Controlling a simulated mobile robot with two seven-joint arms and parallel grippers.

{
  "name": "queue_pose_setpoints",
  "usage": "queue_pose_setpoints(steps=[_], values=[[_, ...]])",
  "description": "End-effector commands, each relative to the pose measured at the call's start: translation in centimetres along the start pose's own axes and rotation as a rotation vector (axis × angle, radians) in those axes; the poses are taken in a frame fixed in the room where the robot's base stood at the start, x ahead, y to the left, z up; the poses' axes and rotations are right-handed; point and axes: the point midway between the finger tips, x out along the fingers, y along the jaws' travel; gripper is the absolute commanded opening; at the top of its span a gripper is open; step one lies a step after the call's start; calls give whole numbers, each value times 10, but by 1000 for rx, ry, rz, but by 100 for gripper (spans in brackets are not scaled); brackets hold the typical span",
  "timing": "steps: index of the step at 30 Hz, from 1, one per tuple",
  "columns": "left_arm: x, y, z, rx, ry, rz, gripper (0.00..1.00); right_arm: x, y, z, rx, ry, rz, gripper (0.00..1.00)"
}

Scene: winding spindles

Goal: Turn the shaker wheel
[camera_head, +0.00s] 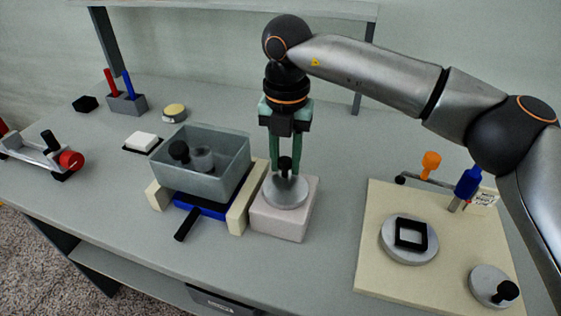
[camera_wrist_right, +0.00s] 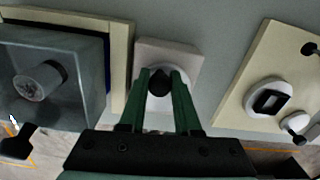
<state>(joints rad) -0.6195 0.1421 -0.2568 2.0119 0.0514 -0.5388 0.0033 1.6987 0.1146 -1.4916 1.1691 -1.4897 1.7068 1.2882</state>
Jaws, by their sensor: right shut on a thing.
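The shaker wheel (camera_head: 285,194) is a grey disc lying flat on top of a pale block (camera_head: 280,222). A small black knob (camera_head: 285,164) stands up from the wheel. My right gripper (camera_head: 287,170) points straight down over the wheel, its green fingers shut on the knob from both sides. In the right wrist view the knob (camera_wrist_right: 160,84) shows between the fingers, and the wheel (camera_wrist_right: 158,102) lies beneath, partly hidden by them. My left gripper is in neither view.
Left of the block, a translucent grey bin (camera_head: 200,165) sits between cream rails with a black handle (camera_head: 187,224) in front. On the right is a cream board (camera_head: 375,245) with a disc, a crank knob (camera_head: 507,291) and upright orange and blue handles. The table front is clear.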

Motion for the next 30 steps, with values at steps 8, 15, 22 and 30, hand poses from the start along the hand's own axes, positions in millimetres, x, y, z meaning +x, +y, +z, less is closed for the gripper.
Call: queue_pose_setpoints(steps=[8,15,22,30], values=[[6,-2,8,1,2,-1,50,1,-9,1,264,-2,2,0],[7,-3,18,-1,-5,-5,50,1,-16,0,488,-1,2,0],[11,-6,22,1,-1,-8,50,1,-22,-2,672,-1,2,0],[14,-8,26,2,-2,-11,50,0,-26,-4,813,-1,2,0]])
